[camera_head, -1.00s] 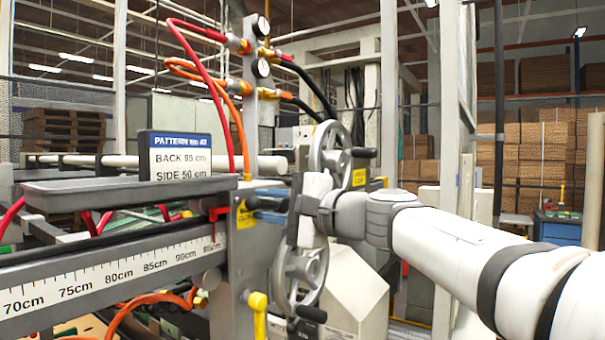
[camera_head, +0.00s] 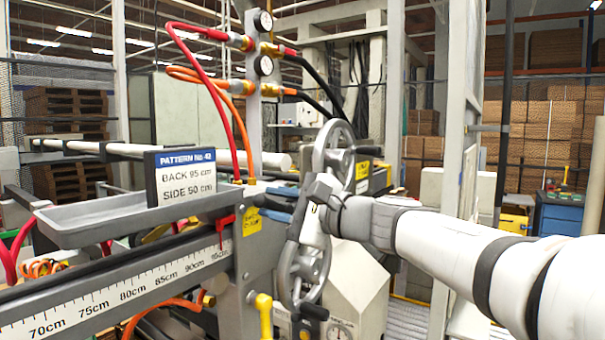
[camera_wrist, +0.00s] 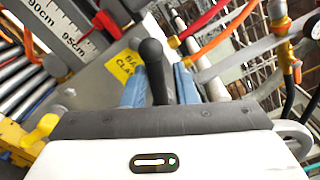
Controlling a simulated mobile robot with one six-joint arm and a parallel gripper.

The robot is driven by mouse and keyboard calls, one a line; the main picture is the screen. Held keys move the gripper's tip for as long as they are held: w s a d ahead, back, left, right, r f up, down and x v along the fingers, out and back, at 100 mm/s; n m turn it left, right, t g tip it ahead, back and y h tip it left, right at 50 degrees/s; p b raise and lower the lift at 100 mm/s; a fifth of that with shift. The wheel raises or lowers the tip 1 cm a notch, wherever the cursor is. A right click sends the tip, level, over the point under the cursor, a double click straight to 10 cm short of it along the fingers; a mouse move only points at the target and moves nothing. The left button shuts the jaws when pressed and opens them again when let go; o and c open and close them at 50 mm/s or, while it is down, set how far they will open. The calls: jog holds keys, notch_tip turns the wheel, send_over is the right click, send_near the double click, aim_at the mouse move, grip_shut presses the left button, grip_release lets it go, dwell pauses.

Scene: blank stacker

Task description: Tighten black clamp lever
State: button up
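The black clamp lever (camera_wrist: 151,58) has a rounded knob and shows in the wrist view beside a yellow label (camera_wrist: 126,68), partly readable as a clamp label. My gripper (camera_wrist: 161,84) has two blue fingers, one on each side of the lever as seen from the wrist. The fingers are apart, and the lever looks nearer the left one; I cannot tell whether it touches. In the head view my gripper (camera_head: 279,204) points left at the machine's post, beside the yellow label (camera_head: 249,219). The lever cannot be made out there.
Handwheels (camera_head: 333,160) stand close behind my wrist. A grey tray with a pattern sign (camera_head: 181,176) is above the rail. Red and orange hoses hang above; a yellow handle (camera_head: 264,308) stands below.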

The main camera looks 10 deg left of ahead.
jog(key=w+d+r+m+p, duration=0.2)
jog(key=w+r+m+p, duration=0.15)
jog(key=m+p, duration=1.05)
jog(key=s+d+n, duration=0.1)
jog(key=s+d, duration=0.1)
jog(key=d, duration=0.6)
jog(key=shift+s+f, duration=0.3)
jog(key=shift+f, duration=0.15)
dwell(1.1)
jog(key=shift+d, duration=0.1)
